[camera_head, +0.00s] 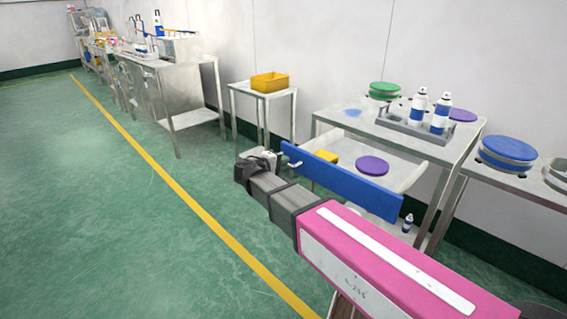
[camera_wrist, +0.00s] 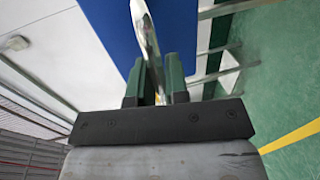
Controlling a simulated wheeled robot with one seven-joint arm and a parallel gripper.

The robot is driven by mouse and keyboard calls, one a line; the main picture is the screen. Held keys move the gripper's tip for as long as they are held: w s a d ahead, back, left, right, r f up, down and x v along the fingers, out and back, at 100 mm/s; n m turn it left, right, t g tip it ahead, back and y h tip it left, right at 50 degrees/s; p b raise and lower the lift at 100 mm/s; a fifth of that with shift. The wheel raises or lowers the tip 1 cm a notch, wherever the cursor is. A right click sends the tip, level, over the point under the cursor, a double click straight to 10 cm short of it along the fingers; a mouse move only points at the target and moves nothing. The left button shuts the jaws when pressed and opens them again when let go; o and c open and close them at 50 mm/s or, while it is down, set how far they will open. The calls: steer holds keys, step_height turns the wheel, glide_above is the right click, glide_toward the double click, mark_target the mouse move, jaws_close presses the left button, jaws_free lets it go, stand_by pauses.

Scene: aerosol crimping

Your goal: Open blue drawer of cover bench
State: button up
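The cover bench (camera_head: 400,135) stands at the right with its drawer pulled out. The drawer's long blue front (camera_head: 345,183) faces my arm, and its pale side wall (camera_head: 412,177) shows behind it. A yellow item (camera_head: 326,155) and a purple disc (camera_head: 372,166) show in the drawer area behind the front. My gripper (camera_head: 274,158) is at the left part of the blue front. In the wrist view, the silver handle (camera_wrist: 147,35) runs between my two dark green fingers (camera_wrist: 155,85), which appear closed on it. The blue front (camera_wrist: 105,25) fills the top there.
A green lid (camera_head: 384,89), a grey rack (camera_head: 402,125) with white-and-blue cans and a purple lid (camera_head: 462,115) are on the bench top. A side table with a yellow bin (camera_head: 269,82) stands left. Open green floor (camera_head: 110,220) lies left of my arm.

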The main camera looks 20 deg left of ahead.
steer(key=shift+o, duration=1.3)
steer(key=v, duration=1)
steer(key=shift+s+a, duration=0.2)
steer(key=shift+s, duration=0.15)
